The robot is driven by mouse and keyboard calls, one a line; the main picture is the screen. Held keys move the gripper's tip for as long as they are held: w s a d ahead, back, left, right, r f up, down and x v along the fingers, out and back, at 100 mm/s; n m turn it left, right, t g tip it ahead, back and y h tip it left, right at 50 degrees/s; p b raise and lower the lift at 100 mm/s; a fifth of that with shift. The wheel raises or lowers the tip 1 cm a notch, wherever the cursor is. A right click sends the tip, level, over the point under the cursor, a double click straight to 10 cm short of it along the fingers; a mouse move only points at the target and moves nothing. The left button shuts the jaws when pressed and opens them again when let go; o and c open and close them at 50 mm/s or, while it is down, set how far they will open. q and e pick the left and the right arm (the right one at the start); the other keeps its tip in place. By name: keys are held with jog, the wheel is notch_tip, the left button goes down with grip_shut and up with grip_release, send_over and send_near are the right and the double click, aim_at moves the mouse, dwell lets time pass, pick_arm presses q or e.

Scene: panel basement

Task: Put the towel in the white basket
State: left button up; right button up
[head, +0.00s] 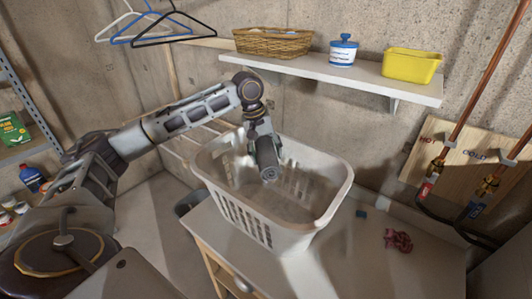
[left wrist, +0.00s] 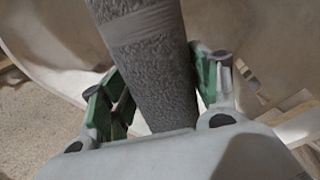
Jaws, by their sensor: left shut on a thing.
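The towel (head: 268,162) is a dark grey roll with a lighter band. It fills the middle of the left wrist view (left wrist: 150,65). My left gripper (head: 261,150) is shut on it, with a green-padded finger on each side of the roll. The gripper and towel are over the white basket (head: 238,211), within its outline in the head view, near its left part. I cannot tell how far the towel is above the basket floor. The basket is a slatted plastic one standing upright on a white-topped cabinet. My right gripper is not in view.
A wall shelf (head: 309,68) above holds a wicker basket (head: 272,43), a blue-lidded jar (head: 343,50) and a yellow bin (head: 411,67). Hangers (head: 150,25) hang upper left. A crumpled pink cloth (head: 398,240) lies right on the countertop (head: 350,265). Pipes and valves are at far right.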

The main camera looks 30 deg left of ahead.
aim_at(257, 149)
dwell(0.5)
pick_arm(q)
jog(key=o, duration=1.2)
jog(key=shift+f, duration=0.1)
jog(key=shift+c, duration=0.2)
jog(key=v, duration=1.2)
